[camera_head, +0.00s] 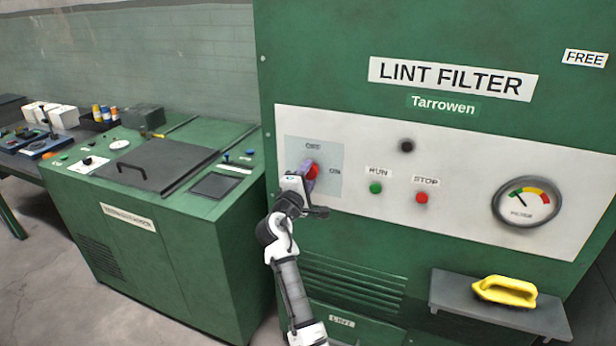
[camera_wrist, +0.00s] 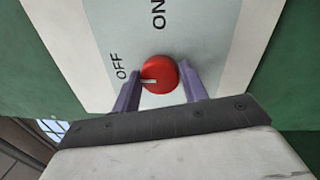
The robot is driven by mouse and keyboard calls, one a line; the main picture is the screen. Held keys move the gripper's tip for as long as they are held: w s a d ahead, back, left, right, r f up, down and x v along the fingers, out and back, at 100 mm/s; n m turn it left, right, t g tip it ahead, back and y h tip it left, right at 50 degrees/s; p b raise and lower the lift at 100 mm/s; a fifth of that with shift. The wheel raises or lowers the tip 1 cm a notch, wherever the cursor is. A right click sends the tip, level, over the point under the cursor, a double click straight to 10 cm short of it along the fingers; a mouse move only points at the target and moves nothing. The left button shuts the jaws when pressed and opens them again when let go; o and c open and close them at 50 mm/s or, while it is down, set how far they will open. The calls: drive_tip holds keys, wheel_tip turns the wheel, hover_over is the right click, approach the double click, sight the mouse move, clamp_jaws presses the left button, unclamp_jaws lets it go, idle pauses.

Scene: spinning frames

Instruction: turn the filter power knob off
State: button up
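The red filter power knob (camera_head: 312,171) sits on a pale plate on the lint filter's white panel, with OFF above it and ON to its right. In the wrist view the knob (camera_wrist: 165,72) has a white mark on its left side, pointing roughly to the OFF side. My gripper (camera_wrist: 160,78) has its two purple fingers on either side of the knob, close against it; they appear shut on it. In the head view my gripper (camera_head: 308,176) is at the panel and hides part of the knob.
A small black knob (camera_head: 407,146), green RUN button (camera_head: 376,188), red STOP button (camera_head: 422,197) and gauge (camera_head: 526,202) lie to the right. A shelf (camera_head: 450,290) with a yellow-handled object (camera_head: 505,291) juts out below. A green machine (camera_head: 150,230) stands left.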

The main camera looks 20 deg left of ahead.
drive_tip(key=o, duration=0.4)
drive_tip(key=s+f+b, duration=0.1)
drive_tip(key=s+b, duration=0.3)
drive_tip(key=s, duration=0.9)
drive_tip(key=shift+s+a, duration=0.25)
drive_tip(key=shift+s, duration=0.15)
drive_tip(key=shift+f, duration=0.1)
